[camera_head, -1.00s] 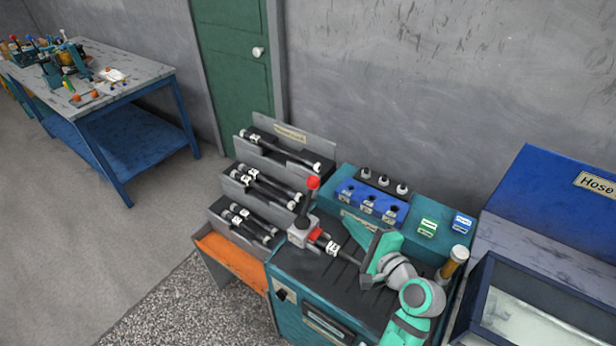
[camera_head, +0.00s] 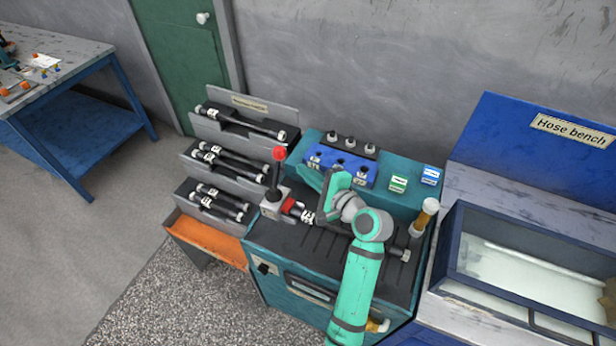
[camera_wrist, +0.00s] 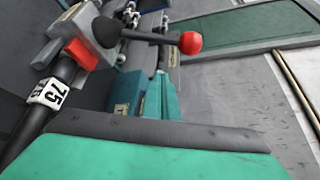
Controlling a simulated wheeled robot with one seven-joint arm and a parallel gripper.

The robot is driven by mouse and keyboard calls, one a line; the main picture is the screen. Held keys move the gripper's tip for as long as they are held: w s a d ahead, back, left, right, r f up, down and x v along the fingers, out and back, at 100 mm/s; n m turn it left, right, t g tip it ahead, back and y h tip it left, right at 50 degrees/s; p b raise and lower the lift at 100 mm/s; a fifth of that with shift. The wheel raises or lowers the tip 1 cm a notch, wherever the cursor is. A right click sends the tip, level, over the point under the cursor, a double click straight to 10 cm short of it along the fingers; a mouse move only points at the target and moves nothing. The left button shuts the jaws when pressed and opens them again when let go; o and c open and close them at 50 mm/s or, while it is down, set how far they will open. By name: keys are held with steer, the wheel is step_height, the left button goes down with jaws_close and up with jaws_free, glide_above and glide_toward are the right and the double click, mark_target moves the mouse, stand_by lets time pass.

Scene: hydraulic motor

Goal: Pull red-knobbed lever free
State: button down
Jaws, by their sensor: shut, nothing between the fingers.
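The lever with a red knob (camera_head: 279,154) stands upright from a grey block (camera_head: 275,204) at the left end of the bench-top machine. A red piece (camera_head: 289,205) sits beside its base. In the wrist view the lever (camera_wrist: 148,37) points right, its red knob (camera_wrist: 190,42) at the end. My gripper (camera_head: 333,192) is over the machine, right of the lever and apart from it. It is shut and empty; its fingertips are not clear in the head view. A dark hose with a white "75" label (camera_wrist: 47,94) runs from the block; my arm hides part of it.
A rack with several black hoses (camera_head: 240,125) stands left of the machine, above an orange tray (camera_head: 207,240). A blue block with several ports (camera_head: 340,163) lies behind my gripper. A hose bench (camera_head: 535,150) and glass-topped case (camera_head: 520,275) are on the right.

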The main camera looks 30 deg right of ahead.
mark_target(277, 167)
steer(key=shift+w+a+r, duration=0.15)
steer(key=shift+w+a, duration=0.6)
steer(key=shift+a, duration=0.3)
steer(key=shift+w+a+r, duration=0.15)
steer(key=shift+w+a, duration=0.55)
steer(key=shift+a, duration=0.3)
steer(key=shift+a, duration=0.15)
